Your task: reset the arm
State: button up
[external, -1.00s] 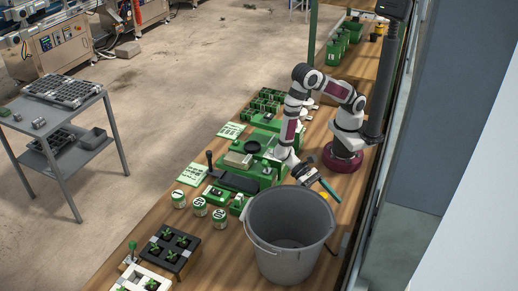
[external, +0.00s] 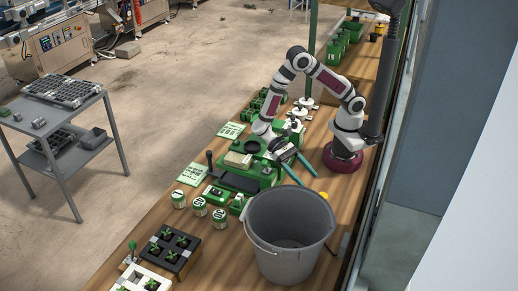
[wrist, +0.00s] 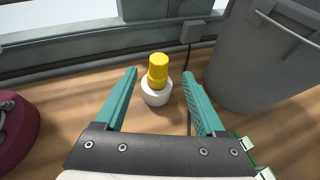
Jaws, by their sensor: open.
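My gripper (external: 297,170) has two teal fingers spread apart with nothing between them. In the external view it hangs over the bench beside the green seeder machine (external: 232,181), on the side of my base. In the wrist view my gripper (wrist: 160,92) points toward a white bottle with a yellow cap (wrist: 157,80), which stands upright on the bench beyond the open fingers. In the external view only the yellow cap (external: 324,196) shows, behind the bucket's rim.
A large grey bucket (external: 290,260) stands near the gripper; it also shows in the wrist view (wrist: 255,60). Numbered cans (external: 199,207), a black seedling tray (external: 190,262) and green pots (external: 262,107) line the bench. A grey side table (external: 85,165) stands on the floor.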

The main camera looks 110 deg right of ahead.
jog(key=w+r+m+t+h, duration=0.1)
jog(key=w+r+m+t, duration=0.1)
jog(key=w+m+t, duration=0.45)
jog(key=w+r+m+t+h, duration=0.2)
jog(key=w+r+m+t, duration=0.15)
jog(key=w+m, duration=0.45)
jog(key=w+d+r+m+t+h, duration=0.15)
jog(key=d+m+h, duration=0.25)
jog(key=d+m, duration=0.4)
jog(key=d+r+m+t+h, duration=0.35)
jog(key=d+m, duration=0.35)
jog(key=m, duration=0.4)
jog(key=s+d+m+g+h, duration=0.2)
jog(key=s+d+m+g, duration=0.1)
jog(key=s+m, duration=0.5)
jog(key=s+d+m+g+h, duration=0.2)
jog(key=s+d+m, duration=0.1)
jog(key=s+m, duration=0.55)
jog(key=s+a+m+g+y, duration=0.3)
jog(key=s+a+m, duration=0.4)
jog(key=s+m, duration=0.5)
jog(key=shift+s+f+m+g, duration=0.3)
jog(key=shift+f+m+g, duration=0.1)
jog(key=shift+g, duration=0.4)
